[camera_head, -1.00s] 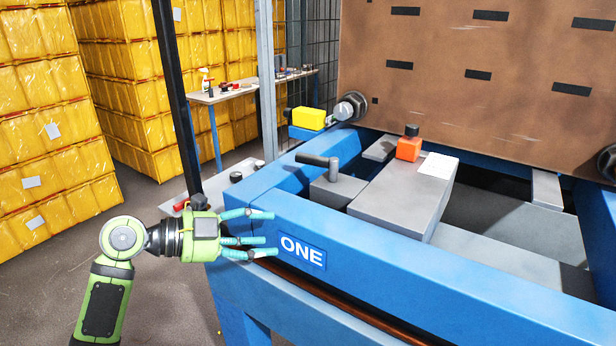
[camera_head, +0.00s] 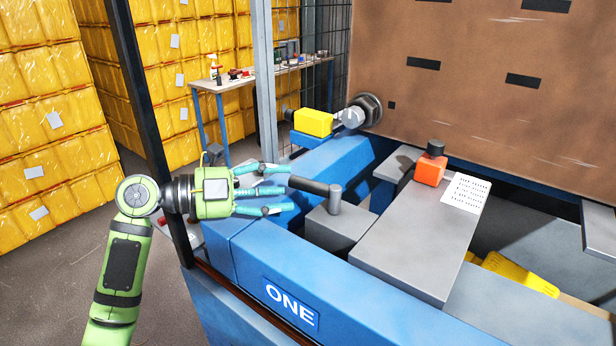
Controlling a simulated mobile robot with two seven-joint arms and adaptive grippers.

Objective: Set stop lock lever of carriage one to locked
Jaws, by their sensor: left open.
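The carriage is a blue frame with a white-on-blue ONE label (camera_head: 292,303) on its near beam. A dark grey lever (camera_head: 312,186) on a grey block (camera_head: 340,228) stands inside the frame's corner, its handle pointing left; I cannot tell whether this is the stop lock lever. My left gripper (camera_head: 288,190) is open, its teal fingers spread at the left end of the lever handle. I cannot tell whether they touch it. My right gripper is not in view.
A grey box carries an orange block with a dark knob (camera_head: 430,168) and a printed sheet (camera_head: 465,192). A yellow block (camera_head: 313,122) sits at the back beam. A dark post stands by my left wrist. Yellow stacks (camera_head: 50,110) and a side table (camera_head: 240,84) lie beyond.

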